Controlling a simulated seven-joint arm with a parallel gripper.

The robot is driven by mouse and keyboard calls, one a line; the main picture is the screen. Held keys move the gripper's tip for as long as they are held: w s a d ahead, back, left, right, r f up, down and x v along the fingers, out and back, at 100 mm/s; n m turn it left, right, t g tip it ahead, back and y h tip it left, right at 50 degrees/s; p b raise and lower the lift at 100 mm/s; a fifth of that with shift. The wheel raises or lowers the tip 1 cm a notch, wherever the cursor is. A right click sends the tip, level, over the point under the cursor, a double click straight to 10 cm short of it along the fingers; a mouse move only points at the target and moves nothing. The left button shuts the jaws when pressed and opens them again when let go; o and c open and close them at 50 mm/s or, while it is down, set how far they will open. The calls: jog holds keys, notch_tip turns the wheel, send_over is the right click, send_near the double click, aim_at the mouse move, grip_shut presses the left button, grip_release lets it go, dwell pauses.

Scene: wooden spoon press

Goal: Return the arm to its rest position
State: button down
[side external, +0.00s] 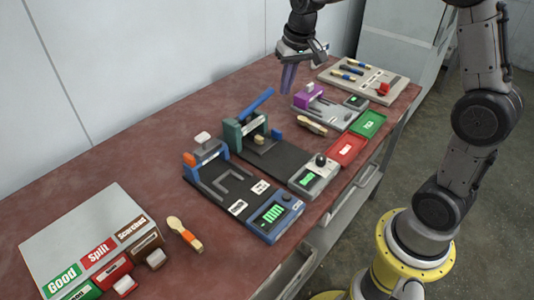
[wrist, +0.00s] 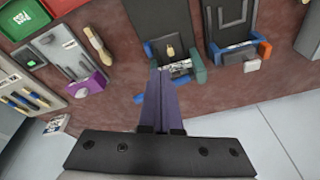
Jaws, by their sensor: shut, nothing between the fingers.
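My gripper (side external: 288,78) hangs in the air above the back part of the table, near the green press. Its purple fingers are together and hold nothing. In the wrist view the shut fingers (wrist: 160,100) point over the table's back edge toward the green press. The green press (side external: 245,132) stands mid-table with its blue lever (side external: 257,103) raised; a small pale wooden piece sits in it. My arm is bent, and its gripper is apart from everything on the table.
A blue station (side external: 243,200), a purple device (side external: 308,92), a grey rack (side external: 362,78) and red (side external: 347,150) and green (side external: 369,124) trays stand on the table (side external: 120,160). Wooden spoons lie loose (side external: 184,234), (side external: 312,125). A sorting box (side external: 80,235) is front left. The wall is behind.

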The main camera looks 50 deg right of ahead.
jog(key=s+a+r+n+t, duration=0.1)
jog(key=s+a+r+t, duration=0.2)
jog(key=s, duration=0.5)
jog(key=s+a+r+n, duration=0.1)
jog(key=s+a+r, duration=0.3)
jog(key=s+r, duration=0.3)
jog(key=s+f+n, duration=0.2)
jog(key=s+f, duration=0.5)
jog(key=s, duration=0.4)
jog(key=shift+a+n, duration=0.4)
jog(key=shift+a, duration=0.05)
jog(key=shift+r, duration=0.1)
dwell(0.8)
